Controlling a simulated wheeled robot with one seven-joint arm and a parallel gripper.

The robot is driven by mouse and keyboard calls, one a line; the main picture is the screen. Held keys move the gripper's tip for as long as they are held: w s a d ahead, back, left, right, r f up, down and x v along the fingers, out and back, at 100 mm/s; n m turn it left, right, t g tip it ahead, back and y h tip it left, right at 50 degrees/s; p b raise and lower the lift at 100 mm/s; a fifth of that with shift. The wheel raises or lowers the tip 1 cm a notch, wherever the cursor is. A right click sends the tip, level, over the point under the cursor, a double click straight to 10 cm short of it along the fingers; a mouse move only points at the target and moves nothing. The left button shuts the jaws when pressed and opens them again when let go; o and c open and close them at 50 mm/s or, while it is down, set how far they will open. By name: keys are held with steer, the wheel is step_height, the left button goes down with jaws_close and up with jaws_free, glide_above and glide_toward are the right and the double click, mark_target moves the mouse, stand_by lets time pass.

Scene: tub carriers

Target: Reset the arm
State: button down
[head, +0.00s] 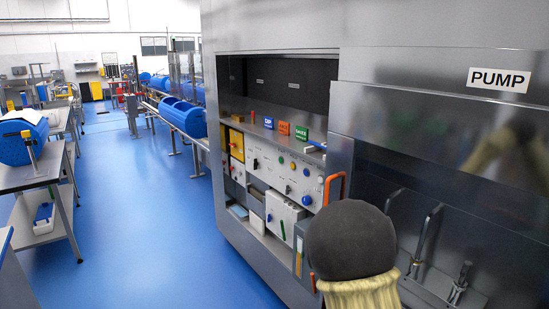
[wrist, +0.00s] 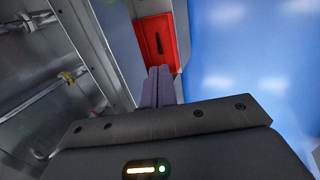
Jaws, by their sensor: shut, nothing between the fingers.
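My gripper (wrist: 159,84) shows in the wrist view with its two grey fingers pressed together and nothing between them. Beyond the fingertips is a red panel (wrist: 158,42) with a dark slot, on the edge of the metal cabinet. I cannot tell whether the fingertips touch it. In the head view a dark round part of my arm with a tan sleeve stands at the lower middle, in front of the cabinet. The gripper itself does not show there.
A steel cabinet (head: 268,72) marked PUMP (head: 499,79) fills the right side. An orange-red handle (head: 333,188) sits close to my arm. Blue tubs (head: 183,117) line a conveyor at the back.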

steer(key=s+a+r+m+y+p, duration=0.1)
steer(key=s+a+r+m+y, duration=0.1)
steer(key=s, duration=0.6)
steer(key=s+a+r+m+y+p, duration=0.1)
steer(key=s+a+r+m+y, duration=0.1)
steer(key=s+a+r+m, duration=0.3)
steer(key=s+a, duration=0.2)
steer(key=s, duration=0.2)
steer(key=shift+s+r+p, duration=0.25)
steer(key=shift+r+p, duration=0.1)
steer(key=shift+p, duration=0.05)
steer(key=shift+a, duration=0.1)
